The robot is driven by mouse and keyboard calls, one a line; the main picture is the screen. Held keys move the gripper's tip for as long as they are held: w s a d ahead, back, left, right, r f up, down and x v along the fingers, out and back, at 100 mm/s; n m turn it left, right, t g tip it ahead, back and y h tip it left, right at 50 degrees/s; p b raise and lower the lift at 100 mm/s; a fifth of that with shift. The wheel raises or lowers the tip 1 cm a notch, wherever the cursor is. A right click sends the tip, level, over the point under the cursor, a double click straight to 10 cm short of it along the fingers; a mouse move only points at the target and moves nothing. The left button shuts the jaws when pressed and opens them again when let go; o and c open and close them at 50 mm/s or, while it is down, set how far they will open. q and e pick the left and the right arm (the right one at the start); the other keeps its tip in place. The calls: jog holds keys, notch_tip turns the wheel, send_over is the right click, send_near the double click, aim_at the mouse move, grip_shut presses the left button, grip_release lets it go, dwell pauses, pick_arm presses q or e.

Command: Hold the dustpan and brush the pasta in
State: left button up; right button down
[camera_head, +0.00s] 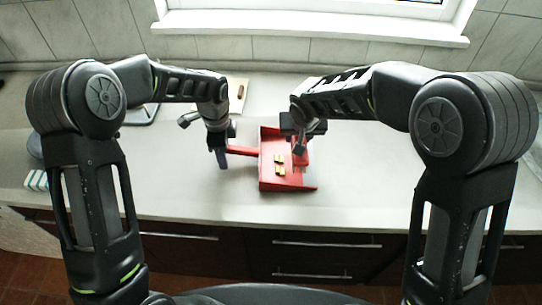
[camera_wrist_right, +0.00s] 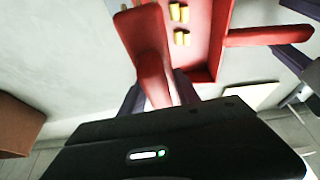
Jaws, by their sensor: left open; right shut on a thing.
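The red dustpan (camera_head: 268,178) lies on the counter with its handle (camera_head: 243,150) pointing left. Several yellow pasta pieces (camera_head: 279,170) lie inside it; they also show in the right wrist view (camera_wrist_right: 182,38). My left gripper (camera_head: 222,152) is open at the end of the dustpan handle, which seems to lie between its fingers; contact cannot be told. My right gripper (camera_head: 300,146) is above the pan's right part, shut on the handle of the red brush (camera_wrist_right: 150,55). The brush is mostly hidden by my gripper in the head view.
A light board (camera_head: 238,92) with a brown item lies behind my left gripper. A striped, sponge-like block (camera_head: 36,180) sits at the far left. The counter's front edge (camera_head: 250,222) runs close before the pan. The counter (camera_head: 375,170) right of the pan is bare.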

pick_arm(q)
jog(key=shift+r, duration=0.15)
notch_tip(320, 180, up, 12)
jog(key=shift+f, duration=0.1)
dwell(0.4)
notch_tip(320, 180, up, 6)
jog(key=shift+f, duration=0.1)
dwell(0.5)
dwell(0.4)
